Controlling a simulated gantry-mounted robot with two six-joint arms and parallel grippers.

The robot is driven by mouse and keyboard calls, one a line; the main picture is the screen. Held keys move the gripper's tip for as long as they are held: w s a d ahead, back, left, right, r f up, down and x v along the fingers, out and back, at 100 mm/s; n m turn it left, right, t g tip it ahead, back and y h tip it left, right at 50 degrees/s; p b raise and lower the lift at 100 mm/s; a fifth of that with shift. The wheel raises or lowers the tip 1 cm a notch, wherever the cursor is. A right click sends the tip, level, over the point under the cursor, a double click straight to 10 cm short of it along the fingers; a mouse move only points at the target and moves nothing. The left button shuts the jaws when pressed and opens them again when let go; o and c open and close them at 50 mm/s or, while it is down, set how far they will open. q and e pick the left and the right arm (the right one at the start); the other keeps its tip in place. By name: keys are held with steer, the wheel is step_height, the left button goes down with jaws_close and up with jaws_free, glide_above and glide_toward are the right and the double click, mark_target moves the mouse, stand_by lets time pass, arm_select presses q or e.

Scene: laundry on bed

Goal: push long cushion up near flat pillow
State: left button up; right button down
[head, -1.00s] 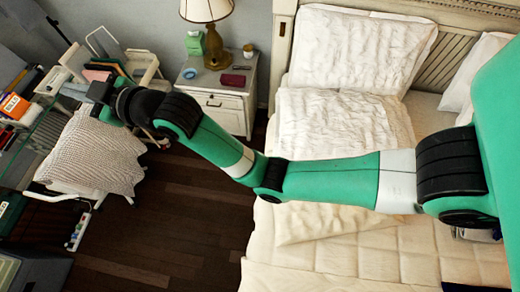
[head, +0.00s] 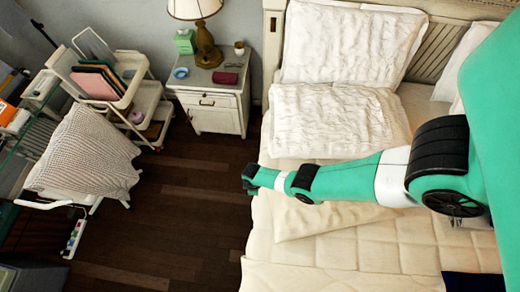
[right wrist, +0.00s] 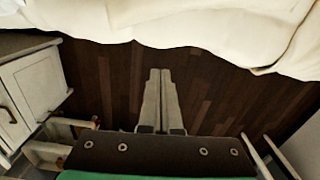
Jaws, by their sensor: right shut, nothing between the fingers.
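A white crinkled pillow (head: 345,45) leans against the headboard. A second white crinkled pillow (head: 335,118) lies in front of it, touching or nearly touching it. A smooth cream piece (head: 325,222) lies lower on the bed, partly hidden under my right arm. I cannot tell for sure which of these is the long cushion. My right gripper (right wrist: 160,74) shows in the right wrist view, shut and empty, over the dark floor beside the bed edge. In the head view its fingers are hidden behind the end of the arm. My left gripper is not in view.
The cream quilt (head: 380,250) covers the bed, and its edge also shows in the right wrist view (right wrist: 180,22). A nightstand (head: 212,100) with a lamp (head: 205,45) stands left of the bed. A white cart (head: 145,100) and a draped chair (head: 85,155) stand further left. Dark floor lies between.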

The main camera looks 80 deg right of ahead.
step_height(320, 180, down, 11)
steer(key=b, duration=1)
steer(key=s, duration=0.1)
steer(key=s+r+p, duration=0.1)
steer(key=p, duration=0.1)
steer(key=shift+s+d+r, duration=0.25)
steer(key=shift+s+r, duration=0.1)
steer(key=shift+s, duration=0.05)
arm_select(q)
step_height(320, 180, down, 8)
steer(key=shift+p, duration=0.35)
arm_select(e)
steer(key=shift+s+d+f, duration=0.1)
steer(key=shift+s, duration=0.45)
